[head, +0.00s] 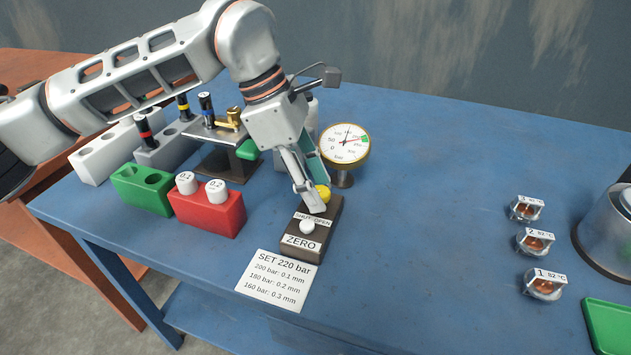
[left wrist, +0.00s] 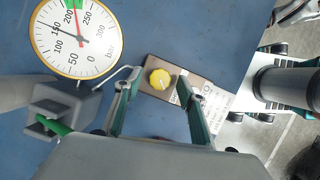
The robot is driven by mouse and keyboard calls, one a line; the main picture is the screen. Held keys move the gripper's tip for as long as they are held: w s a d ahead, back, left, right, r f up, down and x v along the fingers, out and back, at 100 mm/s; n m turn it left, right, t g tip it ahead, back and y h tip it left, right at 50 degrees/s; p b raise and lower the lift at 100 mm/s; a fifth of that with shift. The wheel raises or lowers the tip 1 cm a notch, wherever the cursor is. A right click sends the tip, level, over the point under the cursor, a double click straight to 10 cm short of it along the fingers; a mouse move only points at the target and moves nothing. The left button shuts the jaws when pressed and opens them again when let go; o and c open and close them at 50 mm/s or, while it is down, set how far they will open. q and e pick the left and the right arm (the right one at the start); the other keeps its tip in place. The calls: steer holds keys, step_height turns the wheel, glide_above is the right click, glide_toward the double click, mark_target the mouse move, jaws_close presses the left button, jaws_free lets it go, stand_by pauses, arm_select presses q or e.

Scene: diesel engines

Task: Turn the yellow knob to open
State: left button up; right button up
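The yellow knob (head: 324,193) sits on a dark block (head: 323,236) labelled SHUT, OPEN and ZERO, partly hidden by my gripper in the head view. My left gripper (head: 318,200) is over the block. In the left wrist view the knob (left wrist: 160,79) shows whole, between the two spread, empty fingers (left wrist: 156,84). I cannot tell whether either finger touches it. The knob's mark is too small to read against SHUT and OPEN. A white button (head: 307,227) is in front of the knob. My right gripper is not in view.
Red (head: 208,214) and green (head: 142,190) holders stand left. A SET 220 bar card (head: 277,281) lies in front. The blue table's middle is clear.

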arm_select(q)
steer(key=c, duration=1.1)
steer(key=shift+r, duration=0.1)
